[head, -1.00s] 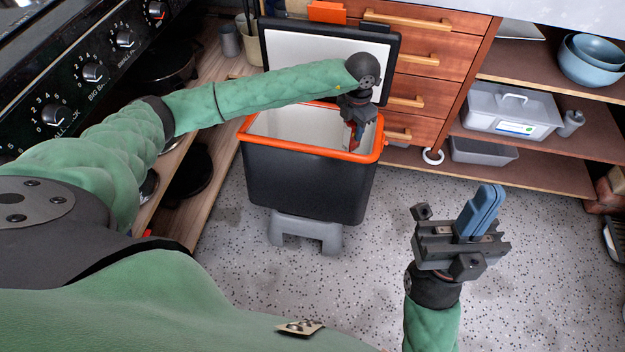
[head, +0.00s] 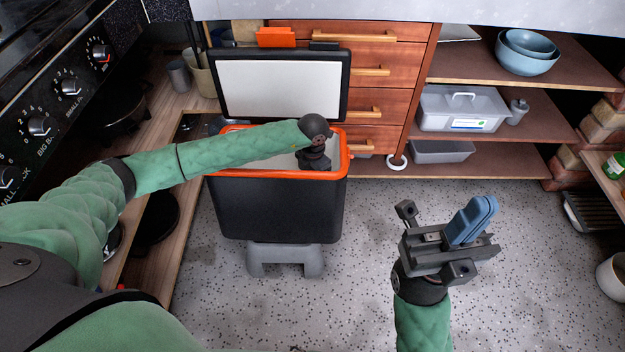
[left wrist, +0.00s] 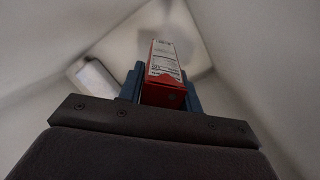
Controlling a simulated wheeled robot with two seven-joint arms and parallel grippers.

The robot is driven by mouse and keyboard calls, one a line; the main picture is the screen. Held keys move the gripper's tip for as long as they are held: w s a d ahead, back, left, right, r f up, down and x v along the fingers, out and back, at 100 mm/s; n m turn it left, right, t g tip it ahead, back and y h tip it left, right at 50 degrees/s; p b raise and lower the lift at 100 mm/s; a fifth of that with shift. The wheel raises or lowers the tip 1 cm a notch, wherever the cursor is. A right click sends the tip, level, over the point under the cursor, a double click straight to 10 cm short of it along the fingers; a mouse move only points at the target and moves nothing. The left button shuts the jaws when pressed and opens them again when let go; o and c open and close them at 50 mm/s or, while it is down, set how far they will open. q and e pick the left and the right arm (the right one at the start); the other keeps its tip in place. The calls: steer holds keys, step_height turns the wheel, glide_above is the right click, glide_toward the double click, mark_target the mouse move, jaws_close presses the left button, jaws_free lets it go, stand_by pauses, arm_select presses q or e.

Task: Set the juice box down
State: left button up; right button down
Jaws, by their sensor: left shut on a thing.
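The red and white juice box (left wrist: 163,75) is between the blue fingers of my left gripper (left wrist: 163,85) in the left wrist view, and the gripper is shut on it. Pale walls surround them there. In the head view, my left wrist reaches down into the open black bin with an orange rim (head: 347,150). The juice box and left fingers are hidden inside the bin in that view. My right gripper (head: 480,210) is at the right above the speckled floor, its blue fingers together with nothing visible between them.
The bin's lid (head: 280,88) stands open behind it. Wooden drawers (head: 385,75) are behind, and shelves with a grey lidded box (head: 462,108) and blue bowls (head: 528,55) are at right. A stove (head: 50,110) is at left. The floor around my right gripper is clear.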

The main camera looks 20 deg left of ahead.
arm_select(q)
steer(key=shift+f, duration=0.75)
steer(key=shift+f, duration=0.35)
steer(key=shift+f+b, duration=0.25)
steer(key=shift+b, duration=0.1)
steer(key=o, duration=1.1)
steer(key=shift+o, duration=0.5)
steer(key=shift+r, duration=0.1)
